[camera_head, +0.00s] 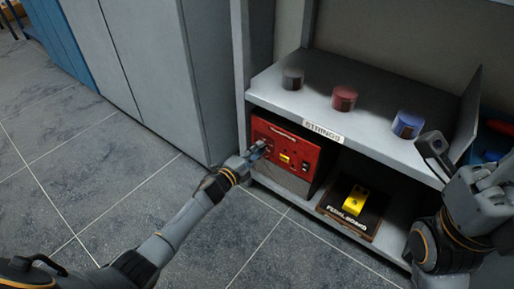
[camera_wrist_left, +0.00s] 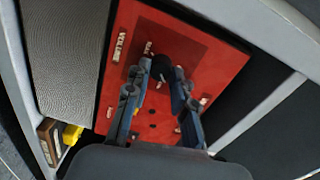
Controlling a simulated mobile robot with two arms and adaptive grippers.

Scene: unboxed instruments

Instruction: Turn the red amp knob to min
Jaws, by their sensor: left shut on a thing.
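The red amp (camera_head: 300,143) sits on the lower shelf at its left end, with its red front panel facing out. In the left wrist view the red panel (camera_wrist_left: 190,45) fills the middle, with white labels and dark holes. A black knob (camera_wrist_left: 161,68) on the panel is between the fingers of my left gripper (camera_wrist_left: 165,80), which is shut on it. In the head view my left gripper (camera_head: 258,151) is at the left part of the amp's front and hides that spot. My right gripper (camera_head: 440,155) is at the right, away from the amp; its opening is unclear.
A yellow pedal (camera_head: 355,201) on a dark board is right of the amp. A grey cabinet (camera_head: 150,70) stands left; open floor lies in front.

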